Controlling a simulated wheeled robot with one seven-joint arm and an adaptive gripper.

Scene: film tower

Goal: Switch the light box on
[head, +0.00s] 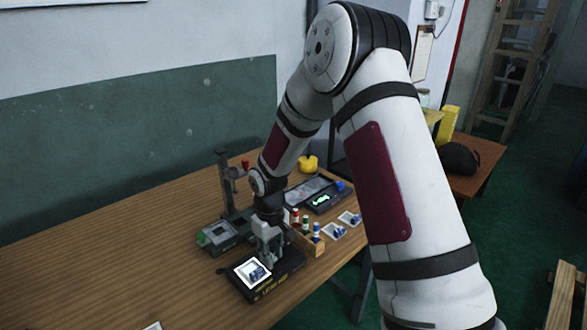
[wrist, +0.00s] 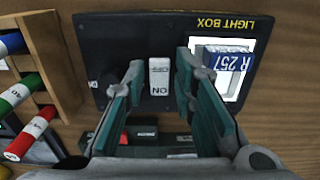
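The light box (head: 285,280) is a flat black box on the wooden table, lettered "LIGHT BOX" in the wrist view (wrist: 135,30). Its white square panel (head: 243,265) looks bright and bears a blue and white block (head: 257,273), marked "R 257" in the wrist view (wrist: 228,62). A white rocker switch (wrist: 159,76) marked ON and OFF sits mid-box; which side is pressed I cannot tell. My gripper (head: 268,258) is over the box, open and empty. In the wrist view its fingers (wrist: 160,88) stand apart, one each side of the switch.
A wooden rack (head: 314,245) with red, green and blue banded cylinders stands close beside the box. A grey-green device with a column (head: 226,200) stands behind left. The table's left part is clear.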

